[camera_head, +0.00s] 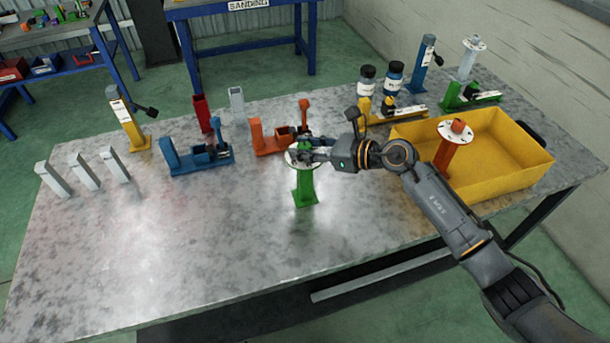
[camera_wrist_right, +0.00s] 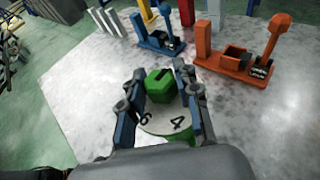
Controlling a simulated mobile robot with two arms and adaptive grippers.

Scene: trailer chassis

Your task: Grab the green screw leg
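The green screw leg (camera_head: 305,188) stands upright near the middle of the metal table. It has a green post and a white round plate (camera_wrist_right: 168,125) with numbers and a green block (camera_wrist_right: 160,86) on top. My right gripper (camera_head: 300,152) is at its top, reaching in from the right. In the wrist view the fingers of my right gripper (camera_wrist_right: 159,88) are spread on both sides of the green block, with a small gap visible. The head view partly hides the plate behind the gripper. My left gripper is not in view.
A blue clamp piece (camera_head: 195,160) and an orange one (camera_head: 270,140) stand left of and behind the leg. A yellow bin (camera_head: 510,165) with an orange leg (camera_head: 450,150) is at the right. Grey posts (camera_head: 52,180) stand far left. The front left table is clear.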

